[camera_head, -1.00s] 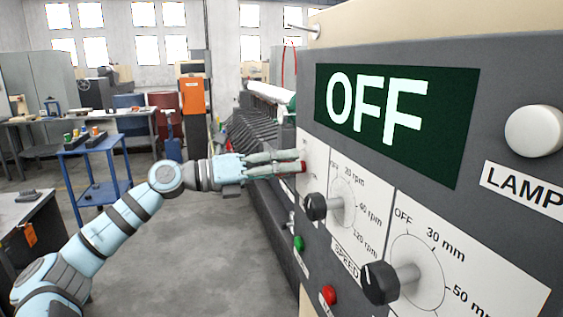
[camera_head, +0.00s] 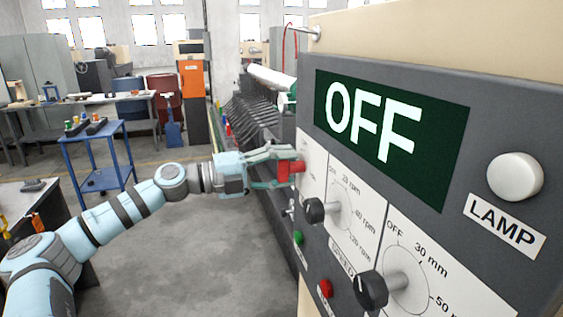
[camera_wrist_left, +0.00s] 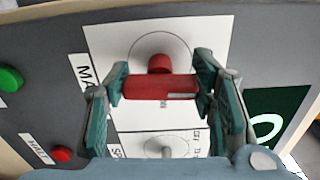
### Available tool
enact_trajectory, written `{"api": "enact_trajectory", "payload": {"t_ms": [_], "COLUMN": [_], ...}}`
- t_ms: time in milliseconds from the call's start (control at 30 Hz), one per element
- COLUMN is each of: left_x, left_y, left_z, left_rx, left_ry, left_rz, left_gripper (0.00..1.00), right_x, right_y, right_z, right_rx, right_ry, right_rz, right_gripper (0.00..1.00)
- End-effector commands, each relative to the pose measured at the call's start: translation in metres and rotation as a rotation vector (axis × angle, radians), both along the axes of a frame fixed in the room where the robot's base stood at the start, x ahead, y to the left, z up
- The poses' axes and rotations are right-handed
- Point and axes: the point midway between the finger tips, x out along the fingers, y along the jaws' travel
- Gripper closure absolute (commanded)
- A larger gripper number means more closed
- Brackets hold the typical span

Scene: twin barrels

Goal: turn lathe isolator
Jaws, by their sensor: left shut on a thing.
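The lathe isolator is a red bar handle (camera_wrist_left: 160,88) on a round red stem, mounted on a white plate (camera_wrist_left: 105,40) with a dial circle. In the wrist view the bar lies roughly level across the picture. My left gripper (camera_wrist_left: 160,83) has one finger at each end of the bar and is shut on it. In the head view the red handle (camera_head: 291,175) shows between the fingers of my left gripper (camera_head: 291,165) at the panel's far end. The fingers hide part of it. The display (camera_head: 390,125) reads OFF. My right gripper is not in view.
The panel carries a speed knob (camera_head: 315,211), a larger knob (camera_head: 372,290), a green button (camera_head: 298,238), a red button (camera_head: 326,288) and a white lamp (camera_head: 515,176). A blue trolley (camera_head: 95,150) stands at the left. Grey floor (camera_head: 190,235) lies open beside the machine.

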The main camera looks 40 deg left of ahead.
Motion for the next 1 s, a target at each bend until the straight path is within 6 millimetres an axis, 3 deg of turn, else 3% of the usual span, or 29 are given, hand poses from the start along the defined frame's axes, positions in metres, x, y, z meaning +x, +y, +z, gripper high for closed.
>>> {"api": "enact_trajectory", "payload": {"t_ms": [700, 733, 800, 833, 1000], "left_x": [0.0004, 0.0004, 0.0003, 0.0003, 0.0001], "left_y": [0.0008, 0.0008, 0.0007, 0.0006, 0.0004], "left_z": [0.0009, 0.0009, 0.0007, 0.0006, 0.0002], "left_rx": [-0.069, -0.068, -0.068, -0.068, -0.067], "left_ry": [0.043, 0.044, 0.044, 0.044, 0.044], "left_rz": [0.003, 0.003, 0.003, 0.003, 0.001], "left_gripper": [0.77, 0.45, 0.33, 0.29, 0.28], "right_x": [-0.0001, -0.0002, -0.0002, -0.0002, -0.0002], "right_y": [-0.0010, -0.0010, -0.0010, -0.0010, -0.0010], "right_z": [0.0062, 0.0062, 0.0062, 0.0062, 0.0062], "right_rx": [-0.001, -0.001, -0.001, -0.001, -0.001], "right_ry": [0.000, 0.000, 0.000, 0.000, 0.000], "right_rz": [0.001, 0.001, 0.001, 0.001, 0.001], "right_gripper": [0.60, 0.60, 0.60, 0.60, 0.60]}}
